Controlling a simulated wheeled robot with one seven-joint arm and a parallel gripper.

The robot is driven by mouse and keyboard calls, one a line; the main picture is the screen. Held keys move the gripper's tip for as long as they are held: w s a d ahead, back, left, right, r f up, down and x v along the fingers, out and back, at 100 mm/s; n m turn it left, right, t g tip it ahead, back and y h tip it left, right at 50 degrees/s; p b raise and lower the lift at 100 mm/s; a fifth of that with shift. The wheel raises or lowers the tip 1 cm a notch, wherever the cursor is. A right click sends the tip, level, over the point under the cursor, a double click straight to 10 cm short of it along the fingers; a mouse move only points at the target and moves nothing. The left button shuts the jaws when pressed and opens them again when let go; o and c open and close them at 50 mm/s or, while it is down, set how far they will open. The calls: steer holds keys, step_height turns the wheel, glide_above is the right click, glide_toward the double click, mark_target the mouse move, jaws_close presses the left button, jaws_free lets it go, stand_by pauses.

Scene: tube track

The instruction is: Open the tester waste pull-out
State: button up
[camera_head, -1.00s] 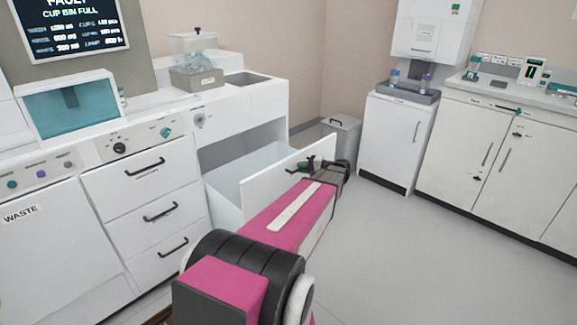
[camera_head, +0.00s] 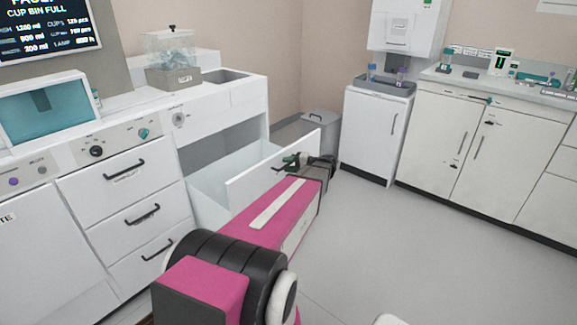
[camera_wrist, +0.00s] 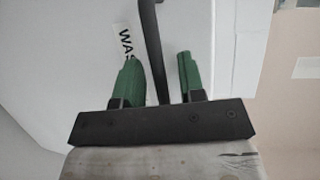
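The waste pull-out stands well out from the white counter unit, with its white front panel (camera_head: 262,175) and open inside showing in the head view. My gripper (camera_head: 287,163) is at the outer face of this front. In the wrist view the black bar handle (camera_wrist: 151,40) runs between the two green fingers of my gripper (camera_wrist: 160,72). A gap shows between the handle and the right finger, and a narrower one on the left. The fingers look open around the bar, not clamped on it. A partly hidden label (camera_wrist: 125,40) reading "WAS" is beside the handle.
Three closed drawers (camera_head: 130,215) are left of the pull-out. A grey bin (camera_head: 320,125) stands behind it, near a white cabinet (camera_head: 372,133). A clear-topped container (camera_head: 170,62) sits on the counter. The grey floor (camera_head: 400,240) to the right is clear.

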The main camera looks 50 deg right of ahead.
steer(key=v, duration=1)
steer(key=shift+s, duration=0.35)
steer(key=shift+d+r, duration=0.1)
steer(key=shift+d, duration=0.1)
